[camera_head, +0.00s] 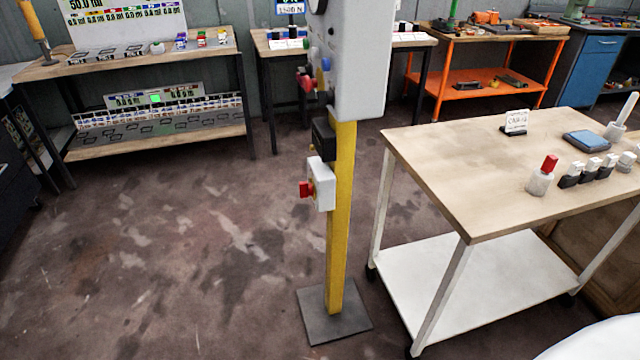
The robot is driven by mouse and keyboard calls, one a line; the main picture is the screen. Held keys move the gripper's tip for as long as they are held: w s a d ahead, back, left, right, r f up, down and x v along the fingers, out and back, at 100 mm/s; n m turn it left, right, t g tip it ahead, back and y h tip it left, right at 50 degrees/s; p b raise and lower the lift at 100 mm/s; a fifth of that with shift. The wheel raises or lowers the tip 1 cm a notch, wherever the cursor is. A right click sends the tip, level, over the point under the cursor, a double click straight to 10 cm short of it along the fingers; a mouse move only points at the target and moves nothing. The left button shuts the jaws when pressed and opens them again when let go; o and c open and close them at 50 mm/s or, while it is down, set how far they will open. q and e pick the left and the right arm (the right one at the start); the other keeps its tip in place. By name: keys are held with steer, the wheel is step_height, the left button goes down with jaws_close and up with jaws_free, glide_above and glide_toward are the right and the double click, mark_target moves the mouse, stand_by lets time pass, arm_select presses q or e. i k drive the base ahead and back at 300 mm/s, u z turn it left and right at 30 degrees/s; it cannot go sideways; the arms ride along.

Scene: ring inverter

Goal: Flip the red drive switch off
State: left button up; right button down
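A red switch handle (305,188) sticks out to the left from a small light-grey switch box (322,183). The box is fixed on a yellow post (341,230) that stands on a dark square base plate (334,314) on the floor. The handle is seen from the side, so I cannot tell its on or off position. A black box (323,138) sits above it on the post, and a large grey cabinet (362,60) with coloured knobs is at the top. Neither of my grippers shows in this view.
A wheeled wooden-topped table (450,165) stands close to the right of the post, with a small sign, a blue pad and a red-capped bottle (542,176). A wooden bench (90,66) and an orange shelf cart (475,88) stand behind. The floor (180,260) left of the post is clear.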

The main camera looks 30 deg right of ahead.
mark_target(305, 189)
steer(key=z, duration=0.55)
steer(key=k, duration=0.65)
steer(key=z, duration=0.75)
steer(key=i, duration=0.9)
steer(key=z, duration=0.15)
